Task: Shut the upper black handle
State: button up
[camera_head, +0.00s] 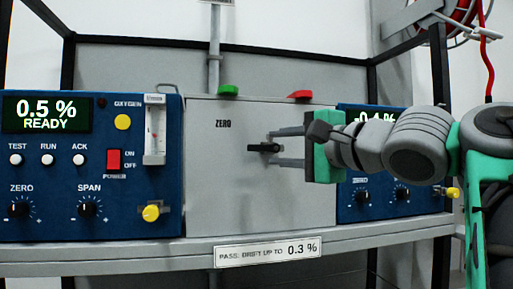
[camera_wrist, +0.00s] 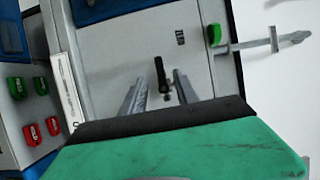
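A black lever handle (camera_head: 263,148) sits on the front of a grey cabinet (camera_head: 218,190) marked ZERO. It lies about level in the head view, with its pivot near the right end. In the wrist view the handle (camera_wrist: 161,76) shows between the two fingers, upright in that turned picture. My gripper (camera_head: 278,147) is open, with one grey finger above the handle and one below it. The fingertips are close to the cabinet front, and a gap shows on each side of the handle. I cannot tell whether they touch the cabinet. No second black handle shows clearly.
A green handle (camera_head: 229,90) and a red handle (camera_head: 300,94) are on the cabinet's top edge. A blue analyser (camera_head: 60,160) with knobs stands left. Another blue analyser (camera_head: 350,215) stands right, partly behind my arm. A grey shelf edge (camera_head: 150,256) runs below.

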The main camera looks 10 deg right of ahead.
aim_at(258, 148)
jog(key=x, duration=0.8)
jog(key=shift+s+a, duration=0.1)
jog(key=shift+c, duration=0.5)
grip_shut()
